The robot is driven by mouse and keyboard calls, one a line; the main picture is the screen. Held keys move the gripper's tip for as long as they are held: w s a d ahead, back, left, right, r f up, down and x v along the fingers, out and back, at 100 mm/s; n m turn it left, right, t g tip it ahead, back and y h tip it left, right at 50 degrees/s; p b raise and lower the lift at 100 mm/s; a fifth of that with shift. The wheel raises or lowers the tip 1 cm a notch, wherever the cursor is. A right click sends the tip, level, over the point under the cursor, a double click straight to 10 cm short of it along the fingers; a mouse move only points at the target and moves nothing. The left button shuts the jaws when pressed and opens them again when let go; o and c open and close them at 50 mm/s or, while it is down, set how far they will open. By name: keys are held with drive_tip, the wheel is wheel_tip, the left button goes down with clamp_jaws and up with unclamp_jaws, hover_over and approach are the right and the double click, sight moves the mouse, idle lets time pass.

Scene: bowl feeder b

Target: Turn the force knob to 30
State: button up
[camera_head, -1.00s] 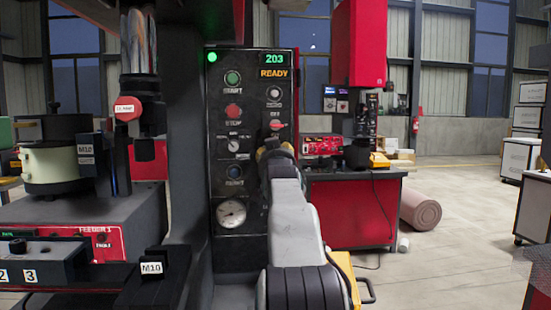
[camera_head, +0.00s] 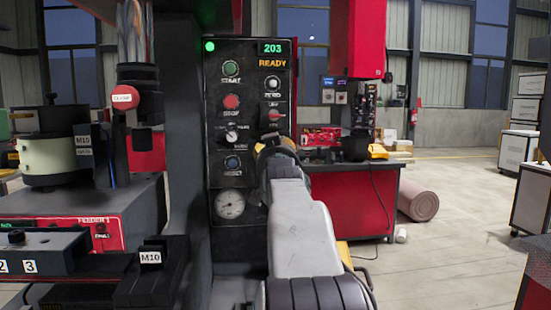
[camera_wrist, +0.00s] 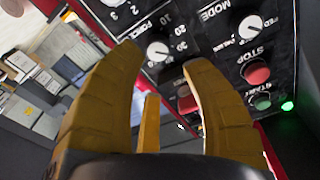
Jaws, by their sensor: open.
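Contact cannot be told. In the head view my gripper (camera_head: 277,150) is in front of the panel's right column and hides the force knob.
A gauge (camera_head: 230,204) is low on the panel. The feeder (camera_head: 80,210) stands left; a red bench (camera_head: 350,205) is behind at right.

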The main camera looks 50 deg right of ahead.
drive_tip(key=shift+v, duration=2.65)
